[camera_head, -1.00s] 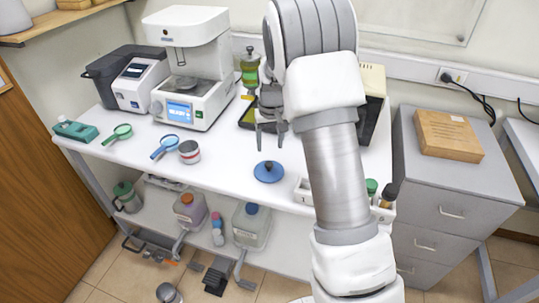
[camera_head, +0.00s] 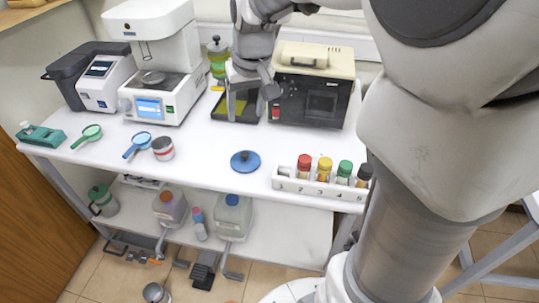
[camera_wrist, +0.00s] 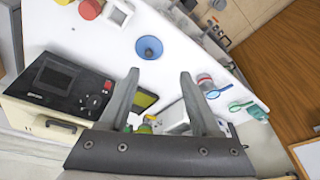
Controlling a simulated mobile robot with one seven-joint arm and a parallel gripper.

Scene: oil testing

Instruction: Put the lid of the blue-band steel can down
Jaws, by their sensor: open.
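A blue round lid with a dark knob (camera_head: 245,161) lies flat on the white table near its front edge, knob up. It also shows in the wrist view as a blue disc (camera_wrist: 149,47). My gripper (camera_head: 246,117) is above the back part of the table, behind the lid and apart from it. Its two fingers are spread with nothing between them, as the wrist view (camera_wrist: 159,72) also shows. I cannot make out a blue-band steel can in these frames.
A numbered white rack (camera_head: 318,190) with several coloured-cap bottles stands right of the lid. A black-and-cream instrument (camera_head: 312,100) is right of my gripper. A red-banded can (camera_head: 163,148) and a blue magnifier (camera_head: 137,144) are left. The table around the lid is clear.

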